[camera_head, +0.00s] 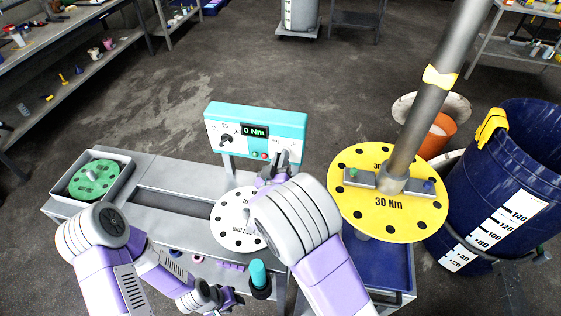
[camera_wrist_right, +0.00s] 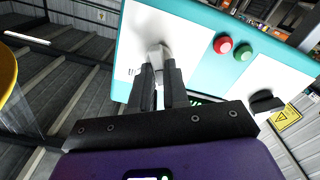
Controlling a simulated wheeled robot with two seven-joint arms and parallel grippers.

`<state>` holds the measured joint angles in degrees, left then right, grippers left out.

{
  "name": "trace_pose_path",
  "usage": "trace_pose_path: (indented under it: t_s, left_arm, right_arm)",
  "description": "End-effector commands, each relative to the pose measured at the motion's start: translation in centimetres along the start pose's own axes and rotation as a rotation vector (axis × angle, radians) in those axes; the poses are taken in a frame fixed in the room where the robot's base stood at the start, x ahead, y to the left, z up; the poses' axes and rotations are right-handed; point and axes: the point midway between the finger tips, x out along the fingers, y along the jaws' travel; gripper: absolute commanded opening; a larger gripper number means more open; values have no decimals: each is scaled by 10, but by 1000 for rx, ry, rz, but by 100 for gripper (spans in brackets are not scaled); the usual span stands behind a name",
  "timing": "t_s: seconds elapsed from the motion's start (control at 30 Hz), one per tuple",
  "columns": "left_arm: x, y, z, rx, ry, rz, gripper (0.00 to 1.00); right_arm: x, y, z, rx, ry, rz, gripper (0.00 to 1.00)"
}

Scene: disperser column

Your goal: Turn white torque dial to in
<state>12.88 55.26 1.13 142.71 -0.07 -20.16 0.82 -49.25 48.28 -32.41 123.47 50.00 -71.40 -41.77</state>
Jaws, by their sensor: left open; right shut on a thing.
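The teal control box (camera_head: 256,118) stands on the bench with a "0 Nm" display, a black dial (camera_head: 227,141) at its left and small red and green buttons. The white torque dial (camera_wrist_right: 157,52) is on the white panel face and shows in the right wrist view. My right gripper (camera_wrist_right: 160,82) is shut on it, with one dark finger on each side. In the head view this gripper (camera_head: 282,159) is at the panel's lower right, and it hides the dial. My left gripper (camera_head: 230,298) is open, low at the front, away from the box.
A white disc (camera_head: 229,227) lies on the bench below the box, partly behind my right arm. A green disc (camera_head: 95,179) sits in a tray at left. A yellow "30 Nm" disc (camera_head: 386,222) with a grey column and a blue barrel (camera_head: 505,165) stand at right.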

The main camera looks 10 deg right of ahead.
Motion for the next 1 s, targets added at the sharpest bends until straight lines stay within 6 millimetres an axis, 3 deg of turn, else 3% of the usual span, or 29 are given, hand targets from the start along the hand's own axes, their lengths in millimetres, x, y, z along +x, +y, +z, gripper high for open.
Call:
trace_pose_path:
  t_s: [1.0]
  left_arm:
    - [93,-35,-4,0,0,0,40]
  right_arm:
    - [0,4,6,945,1,0,0]
